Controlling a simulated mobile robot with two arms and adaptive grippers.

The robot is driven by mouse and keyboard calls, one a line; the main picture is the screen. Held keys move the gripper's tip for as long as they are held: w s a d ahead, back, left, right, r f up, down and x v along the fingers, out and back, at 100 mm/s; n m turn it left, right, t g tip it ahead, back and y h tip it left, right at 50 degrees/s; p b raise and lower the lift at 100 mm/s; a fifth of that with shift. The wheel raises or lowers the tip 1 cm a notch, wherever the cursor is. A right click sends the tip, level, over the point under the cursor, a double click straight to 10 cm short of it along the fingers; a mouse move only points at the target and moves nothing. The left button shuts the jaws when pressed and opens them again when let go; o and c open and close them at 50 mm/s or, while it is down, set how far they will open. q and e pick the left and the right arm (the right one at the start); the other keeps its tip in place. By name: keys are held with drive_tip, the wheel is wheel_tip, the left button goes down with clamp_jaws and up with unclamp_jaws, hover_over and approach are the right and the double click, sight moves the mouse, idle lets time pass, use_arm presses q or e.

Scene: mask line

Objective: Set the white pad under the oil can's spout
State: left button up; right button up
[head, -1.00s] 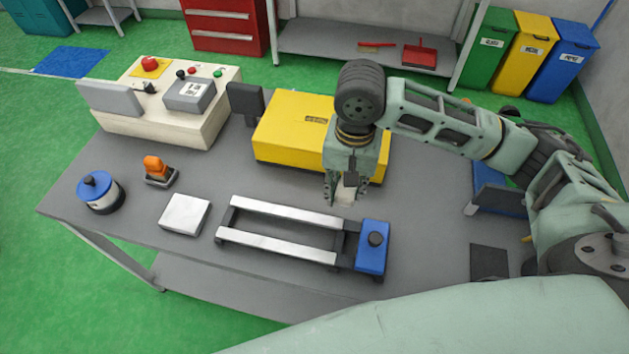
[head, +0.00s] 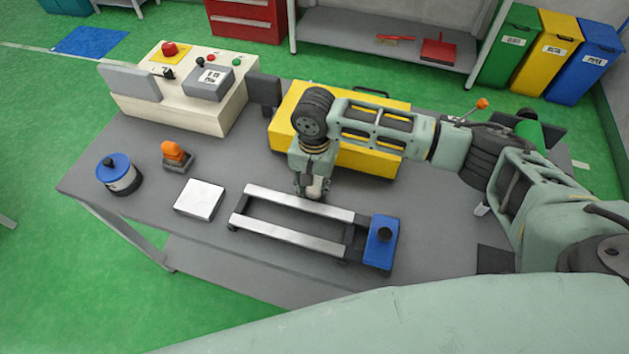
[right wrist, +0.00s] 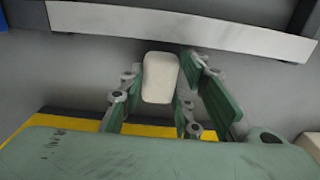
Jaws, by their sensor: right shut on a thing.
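A small white rounded pad (right wrist: 160,77) is held between the fingers of my right gripper (right wrist: 155,85). In the head view my right gripper (head: 313,187) is shut on the pad (head: 317,188), over the table just behind the two-railed metal frame. I cannot single out the oil can or its spout with certainty. A green rounded body (head: 530,128) and an orange-tipped thin rod (head: 482,104) show behind my right arm, which partly hides them. My left gripper is not in view.
The railed frame (head: 290,236) ends in a blue block (head: 381,243). A yellow box (head: 370,158) stands behind the gripper. A white square plate (head: 200,199), an orange-topped item (head: 174,154) and a blue-lidded pot (head: 119,175) stand left. Grey table (head: 430,230) is bare right of the blue block.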

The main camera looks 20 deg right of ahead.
drive_tip(key=shift+f, duration=0.15)
drive_tip(key=o, duration=1)
